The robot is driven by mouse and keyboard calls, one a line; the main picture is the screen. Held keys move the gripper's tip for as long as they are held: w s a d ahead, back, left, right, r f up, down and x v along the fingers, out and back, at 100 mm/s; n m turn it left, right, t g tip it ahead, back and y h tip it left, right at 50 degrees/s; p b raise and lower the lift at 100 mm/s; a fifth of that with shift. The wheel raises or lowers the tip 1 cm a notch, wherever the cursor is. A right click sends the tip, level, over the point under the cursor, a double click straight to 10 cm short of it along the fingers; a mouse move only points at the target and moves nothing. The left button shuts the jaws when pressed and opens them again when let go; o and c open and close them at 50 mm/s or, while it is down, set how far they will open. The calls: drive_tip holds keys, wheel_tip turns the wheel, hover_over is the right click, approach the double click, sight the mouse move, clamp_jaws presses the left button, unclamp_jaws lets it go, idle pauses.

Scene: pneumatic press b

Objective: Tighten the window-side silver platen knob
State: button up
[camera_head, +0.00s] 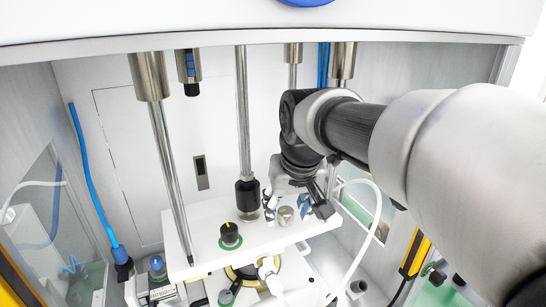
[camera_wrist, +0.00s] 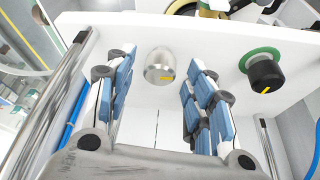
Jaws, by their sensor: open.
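In the head view the knob (camera_head: 286,216) sits toward the right part of the platen (camera_head: 200,258). My gripper (camera_wrist: 160,82) is open, with blue-padded fingers to the left and right of the knob. Clear gaps show between the pads and the knob in the wrist view. In the head view my gripper (camera_head: 286,204) hangs over the platen at the knob; I cannot tell the exact height of the fingertips.
A black knob on a green ring (camera_head: 230,236) stands on the platen, left of the silver one; it also shows in the wrist view (camera_wrist: 265,74). Steel guide rods (camera_head: 170,170) and a central rod (camera_head: 243,120) rise around my arm. A white hose (camera_head: 374,215) curves at the right.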

drive_tip(key=shift+w+f, duration=0.2)
drive_tip(key=shift+f, duration=0.2)
drive_tip(key=c, duration=1.1)
drive_tip(key=shift+o, duration=0.2)
drive_tip(key=shift+a+m, duration=0.1)
drive_tip(key=shift+m, duration=0.3)
